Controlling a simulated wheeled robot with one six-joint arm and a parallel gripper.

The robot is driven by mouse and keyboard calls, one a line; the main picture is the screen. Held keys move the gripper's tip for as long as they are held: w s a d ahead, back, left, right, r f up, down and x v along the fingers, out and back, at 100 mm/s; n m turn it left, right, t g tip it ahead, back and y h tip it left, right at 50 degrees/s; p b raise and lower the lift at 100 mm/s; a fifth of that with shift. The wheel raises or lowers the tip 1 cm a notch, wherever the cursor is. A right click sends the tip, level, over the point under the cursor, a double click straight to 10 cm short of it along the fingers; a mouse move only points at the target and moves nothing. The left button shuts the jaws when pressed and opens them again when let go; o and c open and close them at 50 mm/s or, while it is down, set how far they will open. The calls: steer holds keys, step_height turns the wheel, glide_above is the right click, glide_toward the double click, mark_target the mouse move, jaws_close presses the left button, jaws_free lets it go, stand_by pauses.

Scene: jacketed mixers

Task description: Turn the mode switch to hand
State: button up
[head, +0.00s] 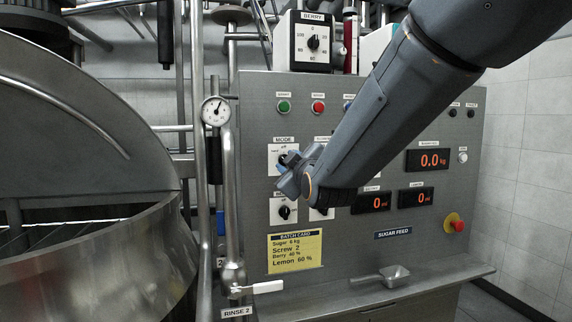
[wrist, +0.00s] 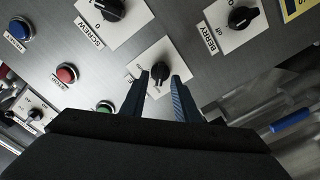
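The mode switch (head: 283,158) is a black knob on a white plate at the upper left of the grey panel. In the head view my gripper (head: 288,180) partly covers it; "off" shows at the plate's top. In the wrist view the mode switch (wrist: 160,71) sits between the tips of my gripper (wrist: 161,78). The fingers are apart, one on each side of the knob, with a gap visible. I cannot tell whether the tips reach alongside the knob or stop just short. The pointer's setting is not clear.
The screw knob (wrist: 109,9) and berry knob (wrist: 241,17) are close by. A green button (head: 284,106) and a red button (head: 318,107) sit above. A vertical pipe with a gauge (head: 215,111) stands left of the panel. A scoop (head: 395,275) lies on the ledge.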

steer(key=b+v, duration=0.1)
steer(key=v, duration=0.5)
steer(key=shift+b, duration=0.3)
